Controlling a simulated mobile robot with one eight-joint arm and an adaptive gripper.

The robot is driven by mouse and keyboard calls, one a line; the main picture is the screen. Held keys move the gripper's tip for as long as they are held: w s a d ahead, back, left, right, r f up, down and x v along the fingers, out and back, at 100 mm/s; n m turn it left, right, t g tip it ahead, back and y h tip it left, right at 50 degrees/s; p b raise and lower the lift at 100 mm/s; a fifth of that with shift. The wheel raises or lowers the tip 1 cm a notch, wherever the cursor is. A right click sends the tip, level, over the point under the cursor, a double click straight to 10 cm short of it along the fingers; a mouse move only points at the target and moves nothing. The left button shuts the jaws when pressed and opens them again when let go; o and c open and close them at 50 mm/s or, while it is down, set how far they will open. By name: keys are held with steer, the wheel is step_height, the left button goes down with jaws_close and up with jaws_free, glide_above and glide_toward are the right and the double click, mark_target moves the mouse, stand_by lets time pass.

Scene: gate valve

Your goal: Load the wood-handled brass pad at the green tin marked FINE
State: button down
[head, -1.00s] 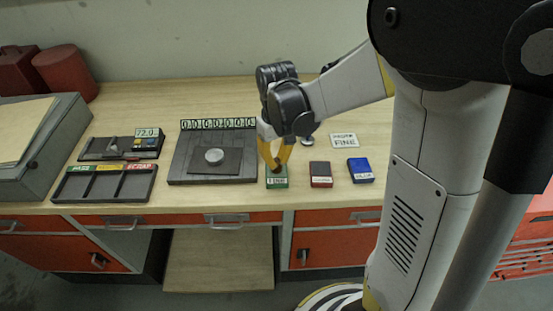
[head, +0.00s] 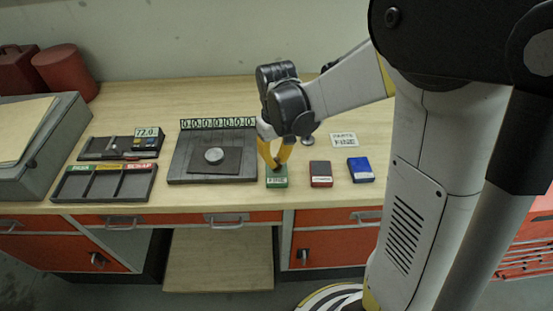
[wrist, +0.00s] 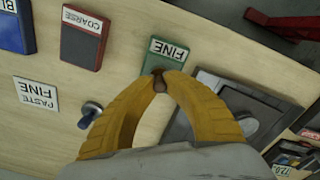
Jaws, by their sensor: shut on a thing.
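My gripper (head: 276,164) is at the green tin marked FINE (head: 277,181), with its yellow fingers pointing down at the tin's back part. In the wrist view the fingertips of my gripper (wrist: 161,80) are closed on a small brown wooden handle, part of the wood-handled pad (wrist: 160,86). The brass part of the pad is hidden by the fingers. The green tin (wrist: 165,53) lies right at the fingertips in the wrist view, its FINE label clear of them. I cannot tell whether the pad touches the tin.
A red COARSE tin (head: 320,174) and a blue tin (head: 360,170) stand to the right. A PASTE FINE card (head: 344,140) lies behind them. A grey plate with a round metal disc (head: 214,156) is left of the green tin. A three-part tray (head: 105,184) lies further left.

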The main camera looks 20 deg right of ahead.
mark_target(276, 158)
steer(key=shift+r+p, duration=2.65)
steer(key=shift+r, duration=0.9)
steer(key=shift+f, duration=0.1)
